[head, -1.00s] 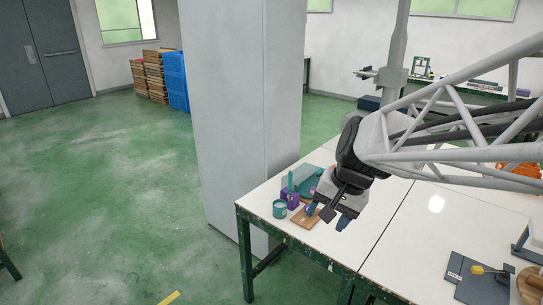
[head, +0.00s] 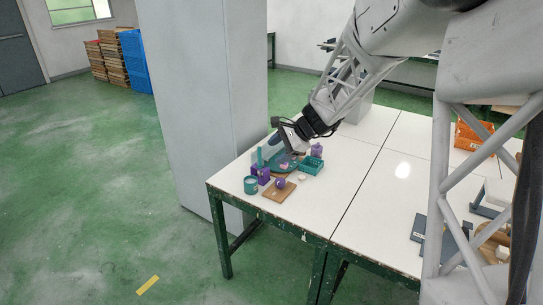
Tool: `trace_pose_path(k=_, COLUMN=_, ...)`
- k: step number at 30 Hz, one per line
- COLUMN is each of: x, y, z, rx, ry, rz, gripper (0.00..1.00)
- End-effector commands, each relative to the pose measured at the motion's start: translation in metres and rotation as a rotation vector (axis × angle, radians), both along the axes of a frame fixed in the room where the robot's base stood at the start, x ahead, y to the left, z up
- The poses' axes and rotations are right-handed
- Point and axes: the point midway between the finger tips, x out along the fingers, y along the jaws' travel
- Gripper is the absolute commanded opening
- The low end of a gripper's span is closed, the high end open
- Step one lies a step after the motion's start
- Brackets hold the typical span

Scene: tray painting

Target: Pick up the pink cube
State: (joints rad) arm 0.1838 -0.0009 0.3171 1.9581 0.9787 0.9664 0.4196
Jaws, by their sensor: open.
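A small pink thing, which looks like the pink cube (head: 284,165), is on a round teal dish (head: 276,172) near the far left corner of the white table. My gripper (head: 280,152) is open, angled down over the dish, with its fingers close to the pink thing. The fingers partly cover the dish. At this size I cannot tell whether they touch the pink thing or stand around it.
Around the dish stand a purple block (head: 262,173), a teal cup (head: 250,185), a teal crate (head: 312,165) and a lidded purple jar (head: 317,150). A purple ball (head: 280,183) sits on a wooden board (head: 279,193). The table's middle (head: 345,180) is clear.

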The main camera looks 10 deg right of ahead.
Motion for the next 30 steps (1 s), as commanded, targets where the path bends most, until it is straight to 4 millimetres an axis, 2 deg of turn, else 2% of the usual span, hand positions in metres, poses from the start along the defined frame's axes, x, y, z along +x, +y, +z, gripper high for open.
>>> trace_pose_path(k=3, x=0.032, y=-0.011, z=-0.018, rx=0.068, ry=0.034, rz=-0.081, gripper=0.62)
trace_pose_path(k=15, x=0.127, y=-0.051, z=-0.085, rx=0.296, ry=0.142, rz=-0.351, gripper=0.62)
trace_pose_path(k=24, x=0.189, y=-0.090, z=-0.147, rx=0.469, ry=0.218, rz=-0.555, gripper=0.62)
trace_pose_path(k=30, x=0.222, y=-0.118, z=-0.189, rx=0.579, ry=0.264, rz=-0.682, gripper=0.62)
